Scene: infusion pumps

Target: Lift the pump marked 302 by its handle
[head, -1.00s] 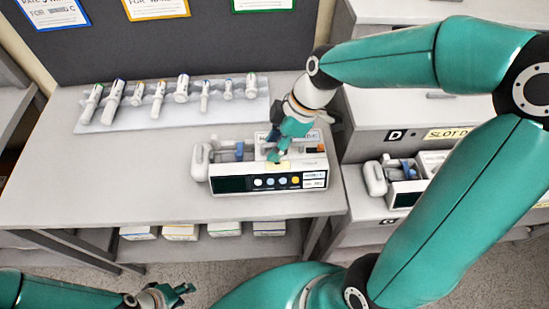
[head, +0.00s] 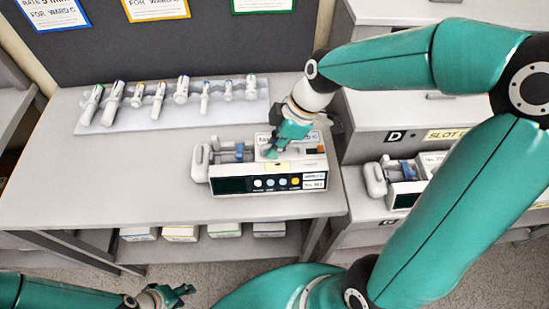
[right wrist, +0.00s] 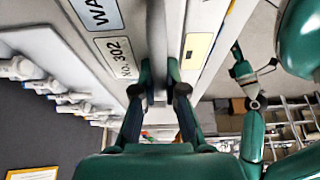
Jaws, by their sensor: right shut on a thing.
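The white pump (head: 262,168) stands on the table with its dark display and buttons facing me. A label reading NO. 302 (right wrist: 118,57) shows on its top in the right wrist view. My right gripper (head: 272,150) is over the pump's middle. In the right wrist view my right gripper (right wrist: 163,92) has its two dark fingers on either side of the pump's grey handle (right wrist: 157,50) and is shut on it. The fingers hide part of the handle. My left gripper (head: 178,291) is empty and looks open, low at the left, away from the table.
A pale tray (head: 215,113) with several syringes lies at the back of the table (head: 110,190). Another pump (head: 405,178) sits on the station to the right, near the sign D (head: 394,136). Boxes (head: 180,233) lie on the shelf below. The table's left front is clear.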

